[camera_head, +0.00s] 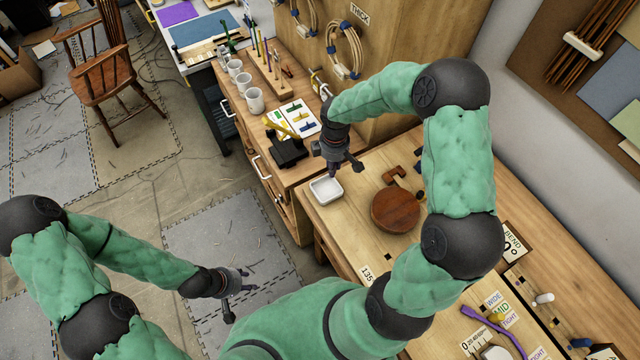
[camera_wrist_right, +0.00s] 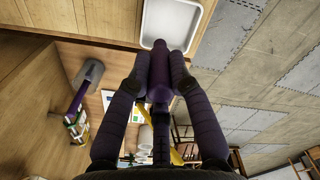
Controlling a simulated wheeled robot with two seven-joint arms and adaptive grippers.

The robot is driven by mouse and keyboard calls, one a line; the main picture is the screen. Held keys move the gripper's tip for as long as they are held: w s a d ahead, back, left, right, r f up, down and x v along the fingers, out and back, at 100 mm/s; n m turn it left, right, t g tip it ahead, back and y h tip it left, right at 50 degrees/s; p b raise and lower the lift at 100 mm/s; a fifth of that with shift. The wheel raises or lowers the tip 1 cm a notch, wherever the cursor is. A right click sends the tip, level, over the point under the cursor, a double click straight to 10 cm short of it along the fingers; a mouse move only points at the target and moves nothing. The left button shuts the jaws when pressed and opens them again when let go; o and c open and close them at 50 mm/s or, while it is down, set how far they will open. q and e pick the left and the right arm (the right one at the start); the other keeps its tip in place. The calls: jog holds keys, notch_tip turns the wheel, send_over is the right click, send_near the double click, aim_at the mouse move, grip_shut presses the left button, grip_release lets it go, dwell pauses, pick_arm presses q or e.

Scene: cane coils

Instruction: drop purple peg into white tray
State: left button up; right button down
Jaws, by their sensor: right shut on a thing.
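The white tray (camera_head: 326,190) sits near the left edge of the wooden bench; it also shows at the top of the right wrist view (camera_wrist_right: 172,18). My right gripper (camera_head: 341,168) is just above and beside the tray in the head view. The peg is hard to make out in the head view. My left gripper (camera_head: 238,302) is open and empty, low at the left, away from the bench.
A round brown wooden block (camera_head: 396,210) stands right of the tray, with a brown hook-shaped piece (camera_head: 395,173) behind it. White cups (camera_head: 254,101) and a black device (camera_head: 287,152) stand on the neighbouring cabinet. A purple forked piece (camera_head: 490,322) lies at the lower right.

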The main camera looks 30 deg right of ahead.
jog(key=shift+s+f+b, duration=0.15)
jog(key=shift+f+b, duration=0.35)
jog(key=shift+f, duration=0.35)
jog(key=shift+f+b, duration=1.35)
jog(key=shift+f, duration=0.65)
jog(key=c, duration=1)
grip_release()
jog(key=shift+c, duration=0.2)
jog(key=shift+r, duration=0.15)
notch_tip(320, 180, up, 12)
jog(key=shift+f, duration=0.1)
